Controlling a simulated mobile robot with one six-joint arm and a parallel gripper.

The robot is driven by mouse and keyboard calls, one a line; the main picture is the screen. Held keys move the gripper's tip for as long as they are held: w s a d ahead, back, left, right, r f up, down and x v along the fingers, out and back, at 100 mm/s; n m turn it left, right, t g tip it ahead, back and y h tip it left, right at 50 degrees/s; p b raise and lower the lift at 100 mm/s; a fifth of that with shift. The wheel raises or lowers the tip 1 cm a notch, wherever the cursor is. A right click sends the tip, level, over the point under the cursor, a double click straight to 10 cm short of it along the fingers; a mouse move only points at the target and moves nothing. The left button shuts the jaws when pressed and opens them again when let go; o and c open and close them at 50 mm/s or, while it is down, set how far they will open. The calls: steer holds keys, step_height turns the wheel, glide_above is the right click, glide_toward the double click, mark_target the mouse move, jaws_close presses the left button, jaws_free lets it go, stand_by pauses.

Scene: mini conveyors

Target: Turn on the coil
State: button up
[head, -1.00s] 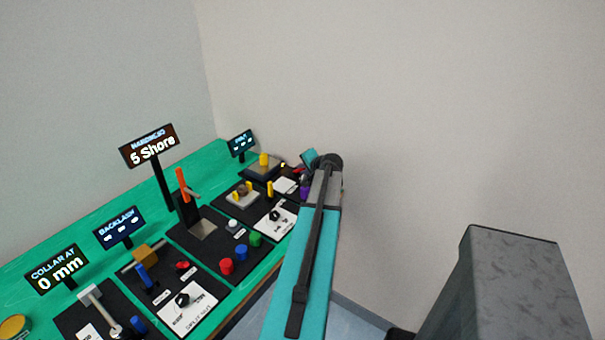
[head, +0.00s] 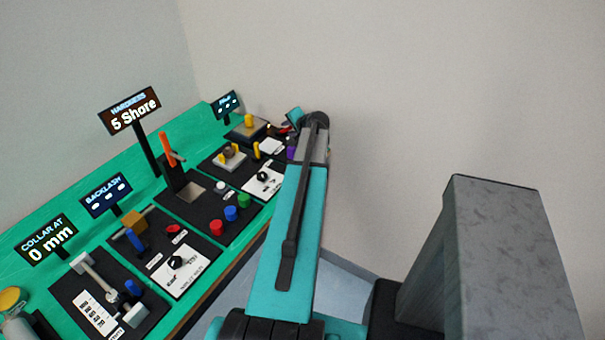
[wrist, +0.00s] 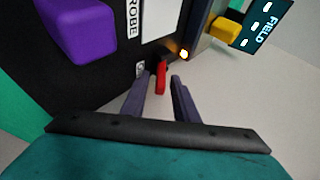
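In the wrist view, a small red lever (wrist: 161,78) stands on a dark panel by the panel's edge. A small amber lamp (wrist: 184,54) glows just beyond it. My gripper (wrist: 159,82) points at the lever with its two dark fingers apart, one on each side of it in the picture. I cannot tell whether either finger touches it. A display reading FIELD (wrist: 265,25) is at the top right, with a yellow block (wrist: 222,26) beside it. No coil can be made out clearly. In the head view, my arm hides most of the gripper and the lever.
A purple block (wrist: 78,30) and a white PROBE label (wrist: 132,18) are near the gripper. The head view shows the green bench with a hardness display (head: 130,110), a backlash display (head: 106,194) and a collar display (head: 47,240). Bare wall lies right of the bench.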

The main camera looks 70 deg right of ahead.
steer(key=shift+w+r+g+y+p, duration=0.35)
steer(key=shift+g+p, duration=0.25)
steer(key=shift+p, duration=2.9)
